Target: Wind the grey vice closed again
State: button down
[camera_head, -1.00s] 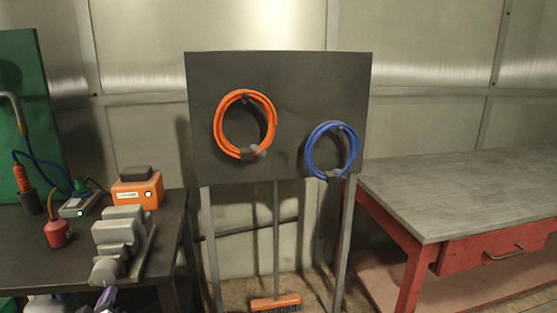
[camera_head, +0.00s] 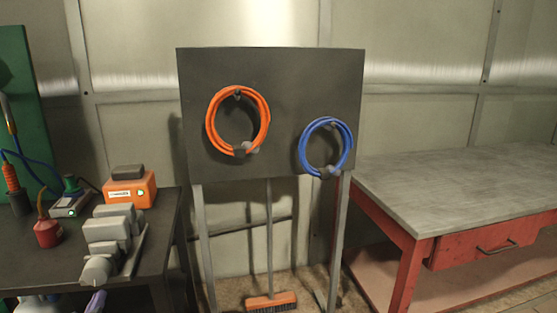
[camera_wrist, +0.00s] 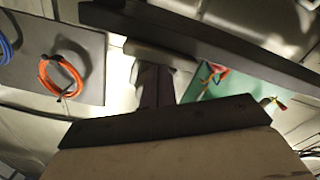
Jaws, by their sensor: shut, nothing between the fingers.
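The grey vice (camera_head: 108,232) stands on the dark bench at the lower left of the head view. Its blocky jaws sit on a long base, and its rounded front end (camera_head: 96,270) faces me. I cannot tell how wide its jaws stand. In the wrist view my gripper's purple fingers (camera_wrist: 150,85) are shut and empty. They reach toward a grey part, probably of the vice (camera_wrist: 140,50). In the head view only a purple bit of my gripper (camera_head: 97,301) shows, just below the vice's front end. I cannot tell whether it touches the vice. No handle shows clearly.
On the dark bench (camera_head: 60,270) are an orange box (camera_head: 125,195), a red oil can (camera_head: 47,234) and a small grey device (camera_head: 66,207). A dark board with orange (camera_head: 264,120) and blue hose coils (camera_head: 347,150) stands right of it. A red workbench (camera_head: 440,190) is farther right, its top bare.

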jog(key=v, duration=0.5)
dwell(0.3)
jog(key=n+p, duration=0.5)
jog(key=n, duration=1.3)
send_near(97, 273)
notch_tip(97, 273, up, 2)
jog(key=w+d, duration=0.1)
jog(key=b+x, duration=0.1)
jog(key=x, duration=0.4)
jog(key=shift+w+r, duration=0.15)
jog(key=shift+w, duration=0.1)
jog(key=shift+x, duration=0.9)
jog(key=shift+a+f, duration=0.1)
jog(key=shift+f, duration=0.2)
